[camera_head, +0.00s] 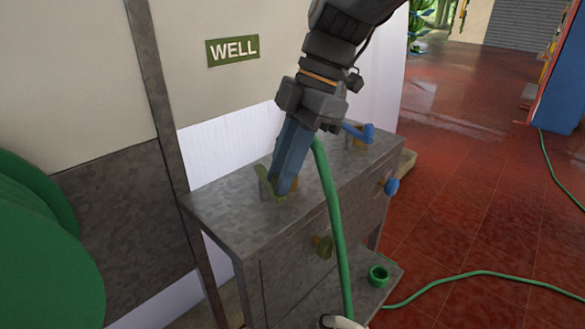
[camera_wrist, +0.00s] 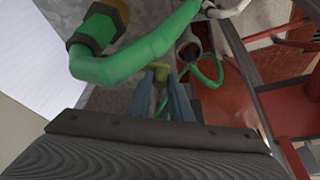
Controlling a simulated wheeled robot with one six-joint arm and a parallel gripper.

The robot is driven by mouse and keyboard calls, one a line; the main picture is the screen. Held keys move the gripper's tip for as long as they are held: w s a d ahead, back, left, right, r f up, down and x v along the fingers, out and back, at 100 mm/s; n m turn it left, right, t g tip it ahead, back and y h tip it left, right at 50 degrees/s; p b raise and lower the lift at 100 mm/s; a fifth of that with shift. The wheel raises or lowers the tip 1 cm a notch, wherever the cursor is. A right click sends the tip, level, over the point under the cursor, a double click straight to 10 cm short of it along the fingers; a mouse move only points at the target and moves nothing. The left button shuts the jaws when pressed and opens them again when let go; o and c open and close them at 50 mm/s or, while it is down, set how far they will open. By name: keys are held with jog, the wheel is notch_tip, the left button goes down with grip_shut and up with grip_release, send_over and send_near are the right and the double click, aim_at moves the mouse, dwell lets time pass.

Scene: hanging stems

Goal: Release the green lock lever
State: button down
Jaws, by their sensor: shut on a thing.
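The green lock lever (camera_head: 263,181) is an olive-green piece on top of the grey metal cabinet, near its left end. My gripper (camera_head: 284,188) points down at it, with its blue fingers at the cabinet top. The fingers partly hide the lever. In the wrist view the lever (camera_wrist: 160,72) shows as a yellow-green piece between the fingertips (camera_wrist: 164,88). The gripper is shut on it. A blue lever (camera_head: 358,132) stands farther right on the cabinet top.
A green hose (camera_head: 330,200) hangs close beside my gripper. The grey cabinet (camera_head: 225,220) has an olive-green tap (camera_head: 323,247) and a blue tap (camera_head: 391,186) on its front. A green ring (camera_head: 378,275) sits on the low shelf. A "WELL" sign (camera_head: 232,50) is on the wall behind.

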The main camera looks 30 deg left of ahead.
jog(key=shift+w+r, duration=0.15)
jog(key=c, duration=1.6)
grip_release()
jog(key=v, duration=0.7)
jog(key=shift+d+r, duration=0.1)
jog(key=shift+r, duration=0.2)
